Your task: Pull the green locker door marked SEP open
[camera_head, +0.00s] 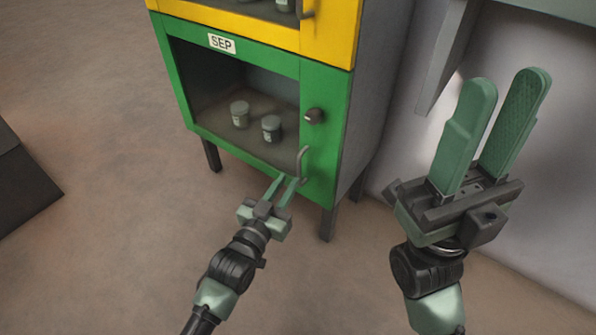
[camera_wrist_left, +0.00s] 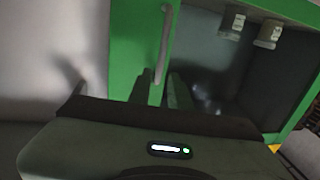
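The green locker door (camera_head: 255,52) bears a white SEP label (camera_head: 221,43) and has a window. It looks shut in its frame. Its grey bar handle (camera_head: 303,163) is at the lower right, below a dark round knob (camera_head: 315,116). My left gripper (camera_head: 284,180) is open, its fingertips close to the handle's lower end. In the left wrist view the handle (camera_wrist_left: 164,42) runs down towards the gap between the two fingers (camera_wrist_left: 160,80); whether it lies between them or just ahead, I cannot tell. My right gripper (camera_head: 510,80) is open and empty at the right.
Two jars (camera_head: 239,114) (camera_head: 271,128) show through the window. A yellow locker (camera_head: 330,28) sits above the green one. The cabinet stands on dark legs (camera_head: 327,222). A grey wall and shelf are at the right. The floor (camera_head: 100,120) in front is clear; a dark box (camera_head: 22,180) is far left.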

